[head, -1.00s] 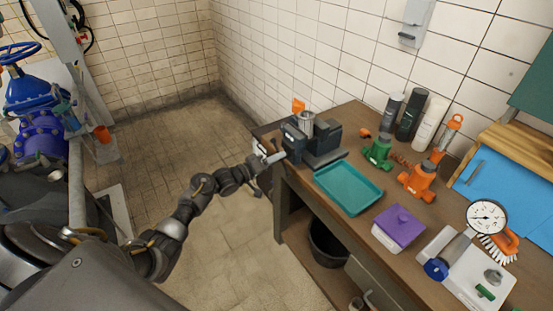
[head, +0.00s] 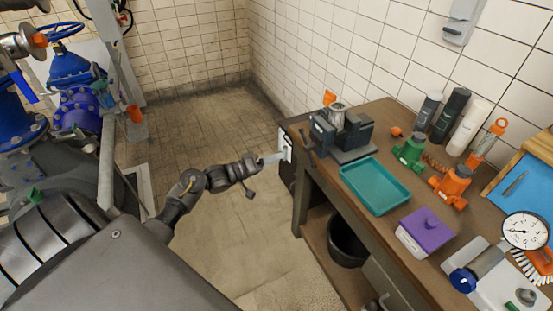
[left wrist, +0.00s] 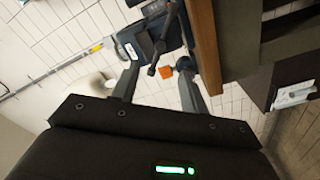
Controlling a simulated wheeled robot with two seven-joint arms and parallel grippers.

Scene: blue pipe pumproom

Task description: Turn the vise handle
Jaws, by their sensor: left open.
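The dark grey vise (head: 338,132) stands on the near-left corner of the wooden bench, with a metal cylinder at its top. Its dark handle (head: 307,140) is on the left face. In the left wrist view the handle (left wrist: 160,48) appears between and beyond my fingertips, apparently untouched. My left gripper (head: 274,158) is open and empty, left of and a little lower than the handle, off the bench end. Its two fingers also show in the left wrist view (left wrist: 159,85). My right gripper is not in view.
A teal tray (head: 375,186), a purple-lidded box (head: 426,230), a green part (head: 409,150) and an orange part (head: 452,186) sit on the bench (head: 372,238). A white plate (head: 286,143) is at the bench end. The floor left of the bench is clear.

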